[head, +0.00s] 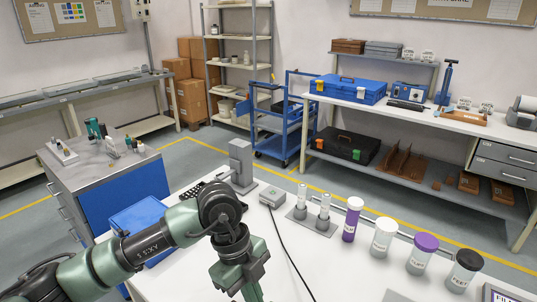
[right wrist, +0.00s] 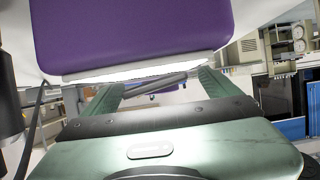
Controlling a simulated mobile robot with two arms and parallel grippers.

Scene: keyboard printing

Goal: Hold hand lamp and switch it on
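A large purple body (right wrist: 130,35) with a bright white lower edge fills the top of the right wrist view. It may be the hand lamp, but only part of it shows. My right gripper (right wrist: 160,88) is below it, its two green fingers standing apart. The purple body hides the fingertips, so I cannot tell whether they grip it. A thin grey bar shows between the fingers. My right gripper is not visible in the head view. My left gripper (head: 240,280) hangs over the white table at the bottom, its tips hidden or cut off. No switch is visible.
On the white table (head: 335,270) stand a purple tube (head: 352,220), a white jar (head: 383,238), a purple-lidded jar (head: 421,255) and a black-lidded jar (head: 464,270). A grey stand (head: 242,165) and small grey box (head: 272,196) with a black cable are behind my left arm.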

